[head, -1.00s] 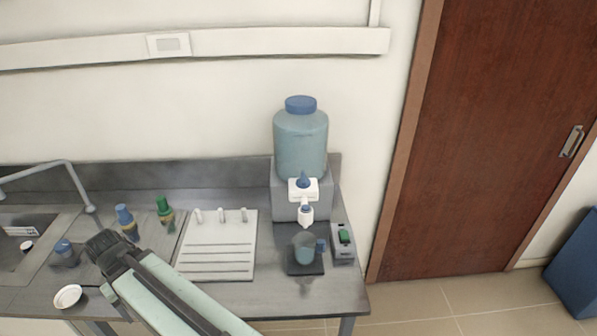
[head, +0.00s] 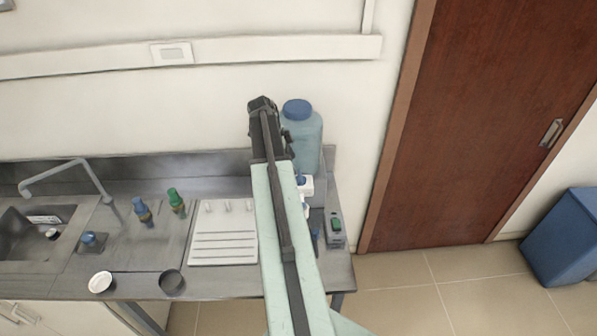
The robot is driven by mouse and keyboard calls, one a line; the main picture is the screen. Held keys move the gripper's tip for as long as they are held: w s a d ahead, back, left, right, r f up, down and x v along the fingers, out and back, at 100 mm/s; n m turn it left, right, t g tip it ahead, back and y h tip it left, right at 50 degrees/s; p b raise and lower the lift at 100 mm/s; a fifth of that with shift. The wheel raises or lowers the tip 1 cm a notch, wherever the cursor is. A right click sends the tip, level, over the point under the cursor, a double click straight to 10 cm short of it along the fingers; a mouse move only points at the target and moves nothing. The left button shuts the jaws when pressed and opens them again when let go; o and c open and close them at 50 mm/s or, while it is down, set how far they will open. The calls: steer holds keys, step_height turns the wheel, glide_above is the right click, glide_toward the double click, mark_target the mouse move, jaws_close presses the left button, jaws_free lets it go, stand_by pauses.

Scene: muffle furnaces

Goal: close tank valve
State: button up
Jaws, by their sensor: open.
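The tank (head: 305,140) is a translucent blue bottle with a blue cap, standing on a grey stand at the right end of the bench. Its white tap with a blue valve knob (head: 302,182) is on the front, partly covered by my arm, so the knob's exact setting is hard to read. My gripper (head: 263,104) is open and empty, seen from behind at the far end of my raised arm. In the picture it overlaps the tank's upper left side; I cannot tell whether it touches. The mug below the tap is mostly hidden, with only a bit of blue showing.
A white rack (head: 223,248), two bottles (head: 175,201), a white dish (head: 101,282) and a sink (head: 35,232) lie to the left. A wooden door (head: 480,120) and blue bin (head: 565,238) are right.

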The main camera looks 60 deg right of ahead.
mark_target(300, 175)
steer(key=b+x, duration=0.6)
steer(key=x, duration=0.1)
steer(key=shift+w+f, duration=0.1)
steer(key=shift+f, duration=0.05)
